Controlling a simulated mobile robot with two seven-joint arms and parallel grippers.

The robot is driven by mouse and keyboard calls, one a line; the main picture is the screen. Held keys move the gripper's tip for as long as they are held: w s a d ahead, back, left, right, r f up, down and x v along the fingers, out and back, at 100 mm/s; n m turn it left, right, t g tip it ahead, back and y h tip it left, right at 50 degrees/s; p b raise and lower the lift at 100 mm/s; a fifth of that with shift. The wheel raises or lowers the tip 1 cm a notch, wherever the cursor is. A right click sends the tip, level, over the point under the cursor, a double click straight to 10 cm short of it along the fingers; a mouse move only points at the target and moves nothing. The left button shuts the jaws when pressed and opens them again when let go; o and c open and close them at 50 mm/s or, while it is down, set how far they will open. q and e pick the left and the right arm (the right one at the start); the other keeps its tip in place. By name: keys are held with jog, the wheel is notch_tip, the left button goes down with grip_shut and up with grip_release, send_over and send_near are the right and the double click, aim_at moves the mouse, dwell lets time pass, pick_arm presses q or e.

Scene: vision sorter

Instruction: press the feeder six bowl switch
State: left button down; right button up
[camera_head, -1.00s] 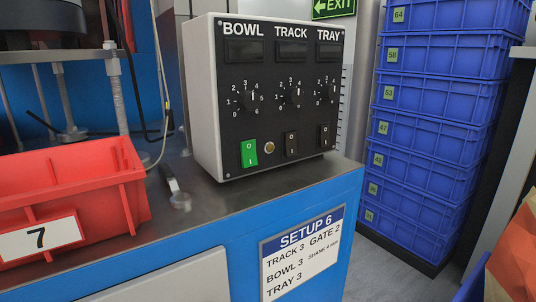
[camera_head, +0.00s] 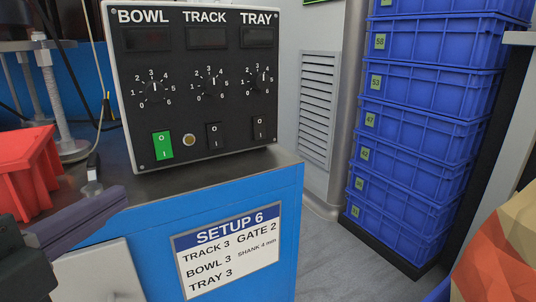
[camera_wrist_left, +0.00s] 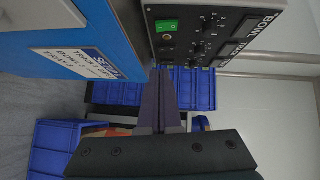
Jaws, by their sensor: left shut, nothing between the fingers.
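The feeder control box (camera_head: 203,118) stands on the blue cabinet, its black panel labelled BOWL, TRACK and TRAY. The green bowl switch (camera_head: 162,145) is under the BOWL dial, marked O and I. It also shows in the left wrist view (camera_wrist_left: 166,26). The track switch (camera_head: 213,136) and tray switch (camera_head: 260,128) are black. My left gripper (camera_head: 118,200) comes in from the lower left, its fingers together and empty, below and left of the bowl switch and apart from it. The fingers also show in the left wrist view (camera_wrist_left: 162,75). My right gripper is not in view.
A SETUP 6 sign (camera_head: 228,250) is on the cabinet front. A red bin (camera_head: 30,172) stands at the left, with a small dark-handled item (camera_head: 92,170) near it. Blue crates (camera_head: 415,130) are stacked at the right. A faceted orange object (camera_head: 500,260) is at lower right.

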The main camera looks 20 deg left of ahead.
pick_arm(q)
jog(key=shift+s+a+r, duration=0.1)
jog(key=shift+a, duration=0.1)
jog(key=b, duration=0.3)
send_near(172, 153)
jog(key=w+d, duration=0.3)
jog(key=w, duration=0.1)
jog(key=a, duration=0.1)
jog(key=w+a+b, duration=0.1)
jog(key=shift+w+a+f+b, duration=0.2)
jog(key=shift+a+f+b, duration=0.1)
jog(key=shift+a+b, duration=0.1)
jog(key=shift+w+a, duration=0.15)
jog(key=shift+a, duration=0.1)
